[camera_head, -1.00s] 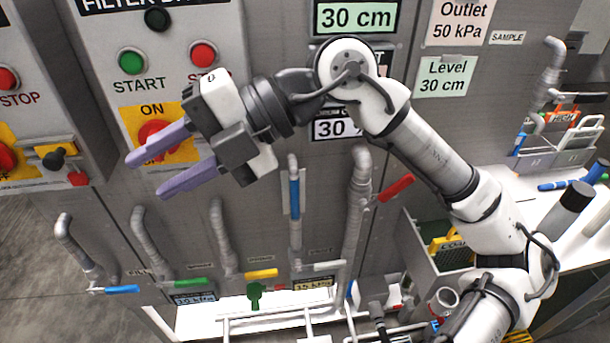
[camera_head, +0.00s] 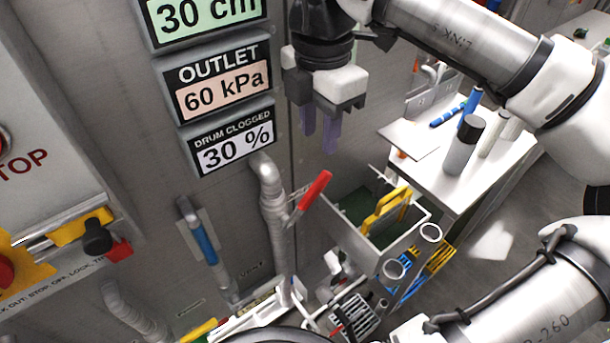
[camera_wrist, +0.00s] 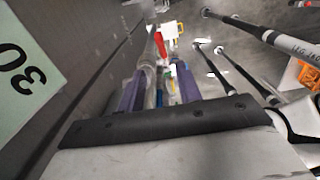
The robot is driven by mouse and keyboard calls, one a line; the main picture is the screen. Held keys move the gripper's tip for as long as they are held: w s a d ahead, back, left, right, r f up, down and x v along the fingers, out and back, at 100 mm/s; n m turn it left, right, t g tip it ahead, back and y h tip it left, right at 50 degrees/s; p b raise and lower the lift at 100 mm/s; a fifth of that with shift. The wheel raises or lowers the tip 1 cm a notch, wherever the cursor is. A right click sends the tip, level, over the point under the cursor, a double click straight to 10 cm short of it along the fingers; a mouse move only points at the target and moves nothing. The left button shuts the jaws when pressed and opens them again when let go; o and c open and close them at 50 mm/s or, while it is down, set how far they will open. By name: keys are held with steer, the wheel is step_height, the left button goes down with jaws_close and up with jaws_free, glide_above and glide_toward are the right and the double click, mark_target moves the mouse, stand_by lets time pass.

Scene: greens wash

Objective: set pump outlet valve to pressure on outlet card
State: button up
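The outlet display (camera_head: 224,90) on the panel reads 60 kPa in the head view. Below it, a red valve handle (camera_head: 314,197) slants up to the right from a vertical grey pipe (camera_head: 272,200). No label on this valve can be read. The outlet card is not in view now; it read 50 kPa in the earlier frame. My gripper (camera_head: 320,133) points down above the red handle, apart from it, with its purple fingers separated and nothing held. The fingers also show spread apart in the wrist view (camera_wrist: 160,88).
A blue-handled valve (camera_head: 204,243) is left of the red one. A grey bin (camera_head: 368,248) with a yellow item stands right of the pipe. A white table (camera_head: 420,150) holds bottles. A lockout box (camera_head: 60,235) juts out at left.

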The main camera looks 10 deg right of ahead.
mark_target(317, 181)
step_height(317, 181, down, 14)
steer(key=b, duration=0.4)
steer(key=shift+s+r, duration=0.1)
jaws_close()
